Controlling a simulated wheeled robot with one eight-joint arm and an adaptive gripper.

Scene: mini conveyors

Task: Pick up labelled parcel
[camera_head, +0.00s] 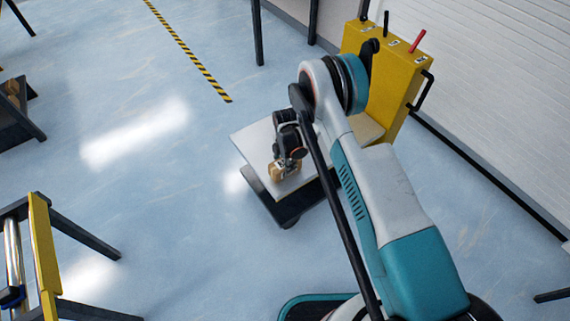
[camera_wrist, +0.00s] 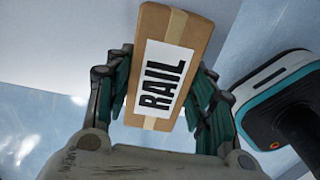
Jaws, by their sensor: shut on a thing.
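The labelled parcel (camera_wrist: 172,55) is a brown cardboard box with tape and a white label reading "RAIL", filling the upper middle of the wrist view. My gripper (camera_wrist: 162,85) has a finger on each side of it and is shut on it. In the head view the parcel (camera_head: 284,171) is small, held under my gripper (camera_head: 288,158) over the white top of a small cart. Whether the parcel touches the cart top cannot be told.
The white-topped cart (camera_head: 252,137) has a dark lower shelf. A yellow cabinet (camera_head: 392,75) with a red handle stands behind it by the white wall. A conveyor with a yellow rail (camera_head: 43,255) is at lower left. A dark rack (camera_head: 20,125) stands at far left. Blue floor between is clear.

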